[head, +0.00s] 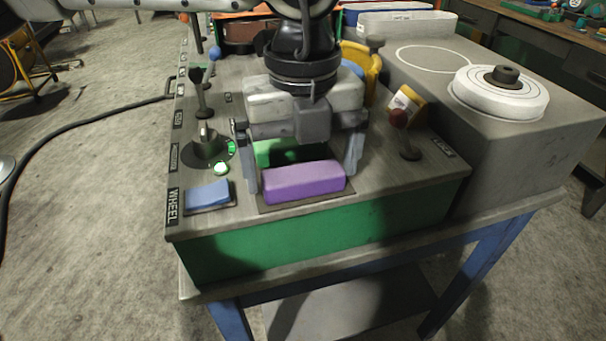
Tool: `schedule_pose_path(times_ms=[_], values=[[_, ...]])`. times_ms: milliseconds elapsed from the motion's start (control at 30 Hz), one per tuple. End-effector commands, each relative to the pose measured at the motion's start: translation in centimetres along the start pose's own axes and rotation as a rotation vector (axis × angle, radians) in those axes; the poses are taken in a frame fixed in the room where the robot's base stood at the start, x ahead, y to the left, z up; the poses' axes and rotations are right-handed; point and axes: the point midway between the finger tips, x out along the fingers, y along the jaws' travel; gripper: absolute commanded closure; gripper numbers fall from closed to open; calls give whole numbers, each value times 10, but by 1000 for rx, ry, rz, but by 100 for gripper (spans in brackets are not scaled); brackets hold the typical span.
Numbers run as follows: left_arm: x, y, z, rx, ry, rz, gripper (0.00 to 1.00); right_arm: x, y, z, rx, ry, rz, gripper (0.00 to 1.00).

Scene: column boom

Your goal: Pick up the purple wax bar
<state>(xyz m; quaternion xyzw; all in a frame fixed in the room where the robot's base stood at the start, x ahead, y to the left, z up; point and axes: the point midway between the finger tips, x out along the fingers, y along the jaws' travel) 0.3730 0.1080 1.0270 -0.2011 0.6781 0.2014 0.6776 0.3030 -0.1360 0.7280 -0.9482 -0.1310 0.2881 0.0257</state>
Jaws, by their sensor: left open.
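The purple wax bar (304,182) lies near the front edge of the green-fronted control box, on a dark rectangular patch. My left gripper (304,181) is above it, pointing down and open. One finger is at the bar's left end and the other at its right end, with the bar between them in the picture. I cannot tell whether the fingers touch it. A green block (271,152) shows behind the bar, partly hidden by the gripper. My right gripper is not in view.
A blue pad (208,195), a grey knob (207,146) and a lever (200,92) stand left of the bar. A white disc (500,91) sits on the grey block (548,134) farther right.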

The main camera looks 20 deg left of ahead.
Motion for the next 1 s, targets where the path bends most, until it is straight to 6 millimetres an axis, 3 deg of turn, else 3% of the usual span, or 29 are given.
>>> schedule_pose_path(times_ms=[233,333,367,767,1000], values=[[2,0,0,-1,0,-1,0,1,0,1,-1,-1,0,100],[2,0,0,-1,0,-1,28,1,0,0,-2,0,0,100],[2,0,0,-1,0,-1,32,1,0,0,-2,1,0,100],[-4,-1,0,-1,-2,-3,32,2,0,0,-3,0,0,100],[-34,-1,-1,1,-3,-5,32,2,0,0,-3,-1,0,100]])
